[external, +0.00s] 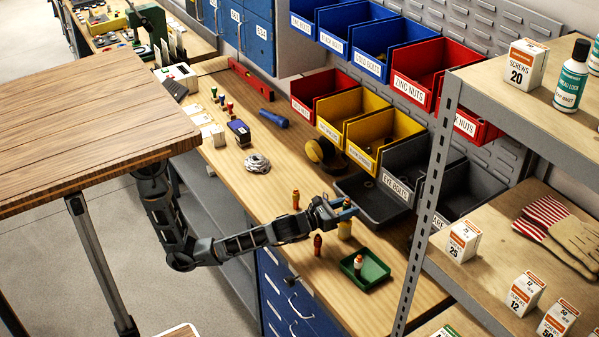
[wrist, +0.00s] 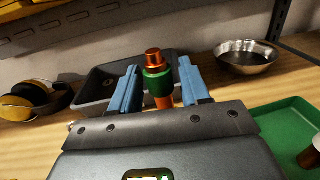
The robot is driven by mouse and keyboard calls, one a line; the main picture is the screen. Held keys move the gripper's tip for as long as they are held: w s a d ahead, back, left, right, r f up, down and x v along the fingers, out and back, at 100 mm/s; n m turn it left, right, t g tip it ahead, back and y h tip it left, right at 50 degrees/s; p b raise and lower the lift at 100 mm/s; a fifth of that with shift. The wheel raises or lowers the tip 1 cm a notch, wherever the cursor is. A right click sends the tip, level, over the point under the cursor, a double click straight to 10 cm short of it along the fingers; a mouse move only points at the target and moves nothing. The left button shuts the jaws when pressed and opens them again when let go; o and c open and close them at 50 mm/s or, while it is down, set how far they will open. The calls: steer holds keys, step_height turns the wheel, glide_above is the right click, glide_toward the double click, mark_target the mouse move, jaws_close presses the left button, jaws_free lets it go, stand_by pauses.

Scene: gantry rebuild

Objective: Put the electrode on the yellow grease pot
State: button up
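The electrode (wrist: 158,78), copper-orange with a green collar, stands upright between the blue fingers of my gripper (wrist: 160,92) in the wrist view. In the external view my gripper (external: 343,211) is over the right part of the bench. The yellow grease pot (external: 345,229) shows directly below the fingers there, its top partly covered by them. The pot is hidden in the wrist view. Whether the electrode touches the pot cannot be told.
An orange bottle-like piece (external: 296,199) and a red-brown one (external: 317,245) stand nearby. A green tray (external: 378,268) holds a small white-and-brown item. A dark grey tray (external: 362,207) lies behind, and a metal bowl (wrist: 246,62) is at the back right. Shelf post (external: 433,190) rises right.

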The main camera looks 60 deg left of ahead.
steer(key=shift+o, duration=1)
steer(key=shift+r, duration=0.25)
steer(key=s+a+b, duration=0.1)
steer(key=s, duration=1.1)
steer(key=shift+a, duration=0.15)
